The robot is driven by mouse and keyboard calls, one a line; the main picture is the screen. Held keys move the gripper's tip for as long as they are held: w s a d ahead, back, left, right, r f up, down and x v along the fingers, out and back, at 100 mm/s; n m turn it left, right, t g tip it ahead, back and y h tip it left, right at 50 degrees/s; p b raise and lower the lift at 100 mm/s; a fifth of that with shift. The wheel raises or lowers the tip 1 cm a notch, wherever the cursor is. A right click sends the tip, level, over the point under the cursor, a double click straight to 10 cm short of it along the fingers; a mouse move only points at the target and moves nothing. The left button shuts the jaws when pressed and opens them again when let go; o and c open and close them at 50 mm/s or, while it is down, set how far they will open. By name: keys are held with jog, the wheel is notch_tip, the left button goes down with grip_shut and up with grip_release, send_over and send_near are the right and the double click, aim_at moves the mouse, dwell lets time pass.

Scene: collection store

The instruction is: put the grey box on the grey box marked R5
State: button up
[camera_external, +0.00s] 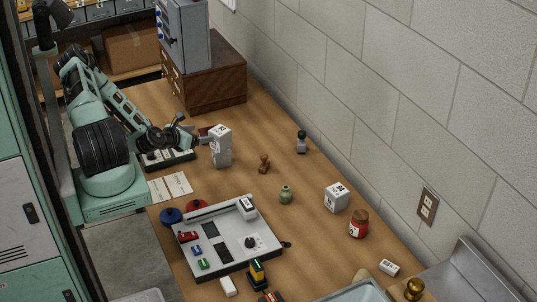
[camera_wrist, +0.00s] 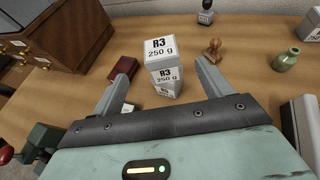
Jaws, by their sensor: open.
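A stack of pale grey boxes (camera_external: 221,148) stands upright on the wooden table in the external view. In the wrist view, the upper box (camera_wrist: 165,63) reads "R3 250 g" on its top and front. The lower box (camera_wrist: 164,98) is partly hidden and its label is too small to read. My gripper (camera_wrist: 166,72) is open, with one finger on each side of the stack; I cannot tell whether they touch it. In the external view, my gripper (camera_external: 205,139) is at the stack's left side. Another pale box (camera_external: 336,198) stands farther right; its mark is unreadable.
A grey tray (camera_external: 222,262) with small items lies in front. A wooden stamp (camera_external: 264,163), a green vase (camera_external: 286,195) and a red jar (camera_external: 358,224) stand nearby. A wooden cabinet (camera_external: 215,80) is behind. The table between stack and tray is fairly clear.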

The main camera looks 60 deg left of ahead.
jog(key=shift+s+d+r, duration=0.15)
jog(key=shift+s, duration=0.15)
jog(key=s+d+r+m+g+h, duration=0.2)
jog(key=s+d+r+m+g, duration=0.4)
jog(key=r+m, duration=0.6)
jog(key=s+d+r+m+g+h, duration=0.2)
jog(key=s+d+r+m+g, duration=0.4)
jog(key=m, duration=1.4)
jog(key=s+d+r, duration=0.4)
jog(key=s+r, duration=0.1)
jog(key=shift+d+r+m+g, duration=0.2)
jog(key=shift+r+m+g, duration=0.1)
jog(key=shift+r, duration=0.05)
